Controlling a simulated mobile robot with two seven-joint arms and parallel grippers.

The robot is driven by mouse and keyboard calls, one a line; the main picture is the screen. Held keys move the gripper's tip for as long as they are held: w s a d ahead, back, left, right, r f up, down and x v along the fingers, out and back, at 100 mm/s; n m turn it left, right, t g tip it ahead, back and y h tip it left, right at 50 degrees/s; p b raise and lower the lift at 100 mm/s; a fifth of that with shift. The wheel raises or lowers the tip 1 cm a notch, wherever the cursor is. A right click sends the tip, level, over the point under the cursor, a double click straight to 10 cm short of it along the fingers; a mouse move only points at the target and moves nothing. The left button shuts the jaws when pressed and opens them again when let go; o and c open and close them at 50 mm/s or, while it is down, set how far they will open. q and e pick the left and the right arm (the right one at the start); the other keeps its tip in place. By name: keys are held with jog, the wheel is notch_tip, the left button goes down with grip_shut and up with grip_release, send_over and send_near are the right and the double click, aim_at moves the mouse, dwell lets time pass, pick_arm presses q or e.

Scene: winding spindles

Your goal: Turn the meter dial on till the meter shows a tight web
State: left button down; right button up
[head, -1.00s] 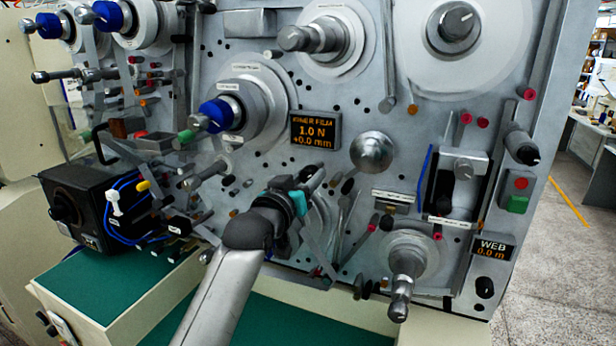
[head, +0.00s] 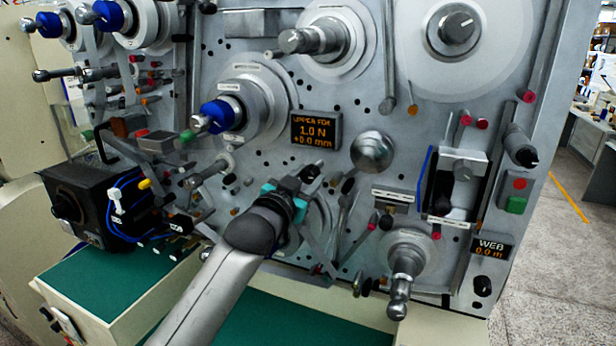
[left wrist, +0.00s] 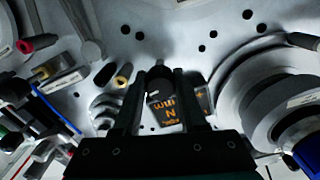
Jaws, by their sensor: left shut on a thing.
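The meter (head: 316,130) is a dark display with orange text on the grey machine panel. It reads about "UPPER FILM 1.0 N +0.0 mm". In the left wrist view the meter (left wrist: 178,112) appears upside down and partly hidden behind a finger. My left gripper (head: 304,178) is just below the meter, against the panel. In the left wrist view its two dark fingers (left wrist: 159,90) are shut on a small dark knob (left wrist: 158,76), which appears to be the meter dial. The fingers hide most of the dial. My right gripper is not in view.
A blue-capped spindle (head: 222,115) juts out left of the meter. A round silver knob (head: 372,152) is to its right. A second display marked WEB (head: 492,247) reads 0.0 m.

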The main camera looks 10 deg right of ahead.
pick_arm(q)
jog(key=shift+c, duration=2.2)
grip_release()
jog(key=shift+s+a, duration=0.1)
jog(key=shift+s, duration=0.05)
jog(key=b+v, duration=0.2)
jog(key=v, duration=1.3)
